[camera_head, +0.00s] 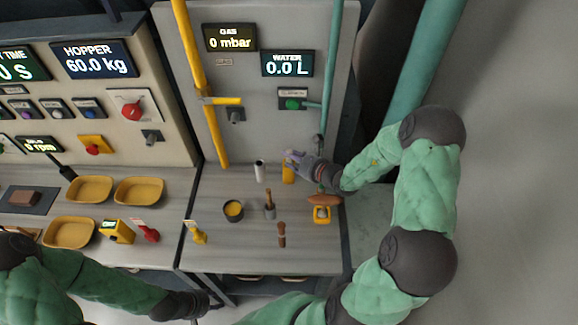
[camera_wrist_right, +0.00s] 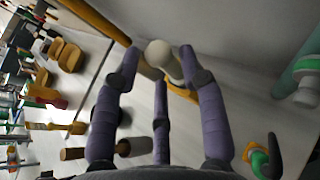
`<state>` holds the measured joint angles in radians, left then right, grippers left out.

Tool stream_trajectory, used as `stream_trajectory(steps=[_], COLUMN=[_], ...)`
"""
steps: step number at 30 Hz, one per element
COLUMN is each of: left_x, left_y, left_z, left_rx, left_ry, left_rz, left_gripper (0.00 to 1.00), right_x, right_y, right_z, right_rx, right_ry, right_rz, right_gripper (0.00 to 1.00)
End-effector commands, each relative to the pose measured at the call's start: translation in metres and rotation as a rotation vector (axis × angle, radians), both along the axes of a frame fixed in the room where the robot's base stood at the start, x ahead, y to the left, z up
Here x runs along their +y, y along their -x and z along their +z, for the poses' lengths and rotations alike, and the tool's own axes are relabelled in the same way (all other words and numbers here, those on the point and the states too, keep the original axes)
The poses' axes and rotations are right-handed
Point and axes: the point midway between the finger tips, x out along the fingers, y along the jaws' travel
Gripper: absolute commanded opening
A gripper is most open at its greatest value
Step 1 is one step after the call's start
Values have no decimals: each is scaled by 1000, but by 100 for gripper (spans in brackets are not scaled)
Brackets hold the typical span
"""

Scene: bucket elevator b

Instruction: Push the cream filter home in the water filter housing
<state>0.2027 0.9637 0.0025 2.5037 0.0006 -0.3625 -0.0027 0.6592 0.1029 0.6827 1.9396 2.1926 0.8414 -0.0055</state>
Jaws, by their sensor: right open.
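A pale upright cylinder (camera_head: 260,171) stands at the back of the bench. My right gripper (camera_head: 291,158), with purple fingers, is just right of it, above a yellow upright body (camera_head: 288,174). In the wrist view the right gripper (camera_wrist_right: 161,62) is open. A cream round-topped piece (camera_wrist_right: 158,53) shows between its fingertips, with a yellow part (camera_wrist_right: 184,92) beside it. I cannot tell whether the fingers touch the cream piece, or how deep it sits in the yellow part. My left gripper (camera_head: 203,302) is low at the bench's front edge; its fingers are unclear.
A dark-rimmed yellow pot (camera_head: 233,210), a small pot with a brush (camera_head: 269,208), a brown-handled tool (camera_head: 282,234) and a yellow stand with an orange-brown top (camera_head: 322,212) are on the bench. A yellow pipe (camera_head: 202,85) and a teal pipe (camera_head: 332,70) run down the back panel.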

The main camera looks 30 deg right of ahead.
Motion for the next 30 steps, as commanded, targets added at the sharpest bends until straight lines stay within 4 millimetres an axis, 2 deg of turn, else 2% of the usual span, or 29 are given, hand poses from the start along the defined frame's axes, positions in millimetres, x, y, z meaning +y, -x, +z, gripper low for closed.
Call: stream_trajectory(steps=[3,6,14,17,18,19,30], left_x=[0,0,0,0,0,0,0], left_y=[0,0,0,0,0,0,0], left_z=[-1,-1,-1,-1,-1,-1,-1], left_rx=[0,-1,0,0,0,0,0], left_ry=[0,0,0,0,0,0,0], left_rz=[0,0,0,0,0,0,0], left_gripper=[40,40,40,40,40,40,40], right_x=[4,5,5,5,5,5,5], right_y=[-15,-21,-23,-23,-23,-23,-22], right_z=[-6,-8,-8,-8,-9,-9,-7], right_rx=[-1,-1,-1,-1,-1,0,0], right_ry=[-1,0,0,0,0,0,0], right_rz=[2,2,0,0,0,0,0], right_gripper=[42,42,42,16,5,0,0])
